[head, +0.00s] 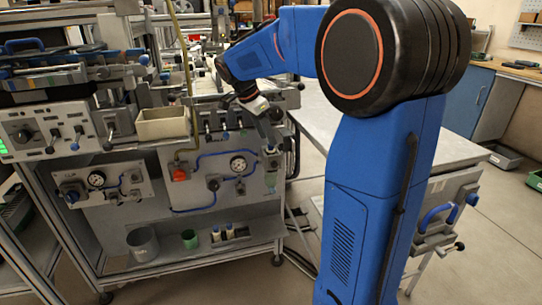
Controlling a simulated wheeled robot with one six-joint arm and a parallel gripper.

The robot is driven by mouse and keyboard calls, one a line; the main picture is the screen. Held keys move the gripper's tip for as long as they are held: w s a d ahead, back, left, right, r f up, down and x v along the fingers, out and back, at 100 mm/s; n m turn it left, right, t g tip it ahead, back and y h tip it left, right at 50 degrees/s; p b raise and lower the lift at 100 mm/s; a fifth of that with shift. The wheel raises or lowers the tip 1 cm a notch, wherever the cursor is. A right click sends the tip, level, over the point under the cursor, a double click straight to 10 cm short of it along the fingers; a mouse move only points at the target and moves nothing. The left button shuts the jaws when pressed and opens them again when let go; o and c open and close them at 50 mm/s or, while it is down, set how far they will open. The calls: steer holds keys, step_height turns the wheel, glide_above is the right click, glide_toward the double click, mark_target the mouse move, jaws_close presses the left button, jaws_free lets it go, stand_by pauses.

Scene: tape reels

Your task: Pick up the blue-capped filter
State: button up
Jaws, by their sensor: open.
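My gripper (271,145) is at the end of my blue arm, pointing down in front of the right end of the machine's front panel. It is small here; I see nothing held in it. Just below it, a small filter-like unit (271,178) with a pale greenish bowl is on the panel. Its top is partly hidden by my gripper, so I cannot tell its cap colour or whether they touch. Two small pale bottles with dark, possibly blue caps, a left one (216,235) and a right one (230,232), stand upright on the lower shelf, well below my gripper.
The lower shelf (180,252) also holds a grey bucket (143,244) and a green cup (189,239). A beige bin (162,124) sits on the machine. Gauges, knobs and blue hoses stick out from the panel. A grey table (330,118) stands right, partly behind my arm.

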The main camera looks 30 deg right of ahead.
mark_target(271, 154)
steer(key=shift+x, duration=1.6)
jaws_close()
